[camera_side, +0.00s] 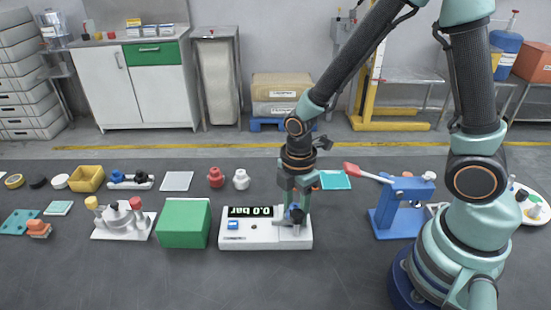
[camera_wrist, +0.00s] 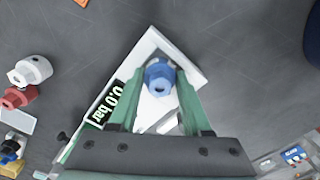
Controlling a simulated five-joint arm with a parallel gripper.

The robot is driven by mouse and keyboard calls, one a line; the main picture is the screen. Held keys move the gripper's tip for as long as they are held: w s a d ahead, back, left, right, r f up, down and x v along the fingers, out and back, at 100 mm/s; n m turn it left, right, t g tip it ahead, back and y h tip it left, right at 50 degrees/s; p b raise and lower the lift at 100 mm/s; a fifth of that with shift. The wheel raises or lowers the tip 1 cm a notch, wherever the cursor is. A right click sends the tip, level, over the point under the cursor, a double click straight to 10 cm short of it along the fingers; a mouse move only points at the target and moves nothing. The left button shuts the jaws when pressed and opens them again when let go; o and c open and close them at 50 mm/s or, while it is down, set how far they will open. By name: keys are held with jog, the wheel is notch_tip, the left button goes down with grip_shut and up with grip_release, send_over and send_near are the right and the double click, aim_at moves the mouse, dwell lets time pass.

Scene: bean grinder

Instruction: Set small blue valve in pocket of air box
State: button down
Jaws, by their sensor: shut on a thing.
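The air box (camera_side: 265,241) is a long white unit with a black display reading 0.0 bar; it also shows in the wrist view (camera_wrist: 195,73). My gripper (camera_side: 296,207) points down over its right end. In the wrist view my gripper (camera_wrist: 164,75) is shut on the small blue valve (camera_wrist: 159,79), with one green finger on each side. The valve is over the white top of the box. The pocket is hidden by the valve and fingers, and I cannot tell whether the valve is seated in it or just above.
A green box (camera_side: 184,223) stands close to the left of the air box. A blue press (camera_side: 401,207) with a red-handled lever stands to the right. Red (camera_side: 216,177) and white (camera_side: 241,179) fittings stand behind. The mat in front is clear.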

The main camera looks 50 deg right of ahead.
aim_at(295, 206)
jog(key=shift+f, duration=0.1)
jog(key=shift+c, duration=1.8)
grip_release()
jog(key=s+d+r+m+t, duration=0.1)
jog(key=d+r+m+t, duration=0.1)
jog(key=r+m, duration=0.6)
jog(key=s+d+r+m+t, duration=0.1)
jog(key=d+r+m+t, duration=0.2)
jog(key=r+m, duration=0.5)
jog(key=shift+d+r+t, duration=0.3)
jog(key=shift+d+r, duration=0.35)
jog(key=shift+r, duration=2.15)
